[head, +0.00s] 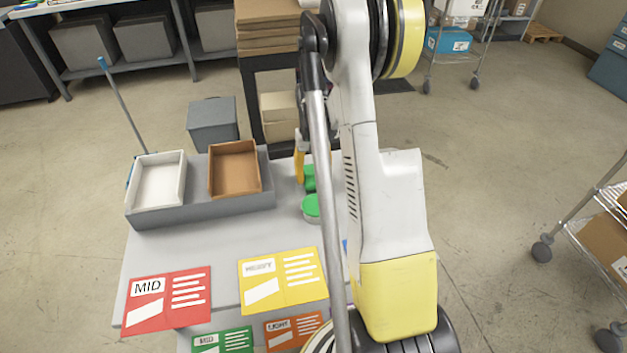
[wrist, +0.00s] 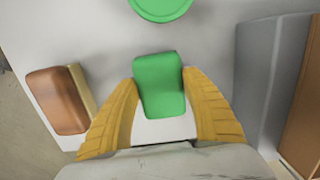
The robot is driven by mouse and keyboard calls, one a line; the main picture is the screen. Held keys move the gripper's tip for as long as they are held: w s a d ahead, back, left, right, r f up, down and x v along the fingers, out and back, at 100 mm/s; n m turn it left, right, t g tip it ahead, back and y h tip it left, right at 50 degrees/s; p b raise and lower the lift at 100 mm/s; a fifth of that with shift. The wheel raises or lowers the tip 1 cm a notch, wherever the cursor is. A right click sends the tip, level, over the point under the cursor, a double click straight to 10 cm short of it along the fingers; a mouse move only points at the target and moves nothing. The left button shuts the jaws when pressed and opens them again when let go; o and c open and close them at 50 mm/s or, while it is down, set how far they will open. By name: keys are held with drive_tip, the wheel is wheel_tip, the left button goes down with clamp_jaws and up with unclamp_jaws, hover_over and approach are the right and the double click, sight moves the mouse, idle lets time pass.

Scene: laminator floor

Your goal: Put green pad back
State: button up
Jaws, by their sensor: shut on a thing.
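The green pad (wrist: 159,82) is a rounded green block, seen between the two yellow fingers of my gripper (wrist: 161,95) in the wrist view. The fingers are shut on its sides. A white area shows just below it; I cannot tell whether that is part of the pad. In the head view, the pad (head: 309,178) is partly hidden by my arm, beside a yellow finger of my gripper (head: 301,168). I cannot tell whether the pad touches the table.
A round green-lidded container (head: 311,206) stands close by; its lid (wrist: 162,7) tops the wrist view. A brown block (wrist: 58,100) lies left there. A grey tray (head: 200,207) holds a white bin (head: 160,180) and a brown bin (head: 234,168). Colored cards lie at the table's front.

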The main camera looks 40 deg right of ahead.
sight(313, 171)
drive_tip(key=shift+f, duration=0.35)
drive_tip(key=o, duration=1.3)
wheel_tip(313, 171, up, 12)
drive_tip(key=p, duration=0.5)
drive_tip(key=s+a+r+n+t+h, duration=0.1)
drive_tip(key=a+r+n+t+h, duration=0.15)
drive_tip(key=a+r, duration=1.1)
drive_tip(key=s+a+n+t, duration=0.1)
drive_tip(key=s+a+t, duration=0.1)
drive_tip(key=a, duration=0.3)
drive_tip(key=s+a+n+t+y, duration=0.1)
drive_tip(key=s+a, duration=0.4)
drive_tip(key=s+a+n+t, duration=0.1)
drive_tip(key=s+a+t, duration=0.1)
drive_tip(key=a, duration=0.3)
drive_tip(key=shift+s+a+r+n+t+y, duration=0.15)
drive_tip(key=shift+s+r+t+y, duration=0.05)
drive_tip(key=shift+s, duration=0.2)
drive_tip(key=shift+s+a+r+n+t+y, duration=0.1)
drive_tip(key=shift+s+a+r+t+y, duration=0.05)
drive_tip(key=shift+s, duration=0.2)
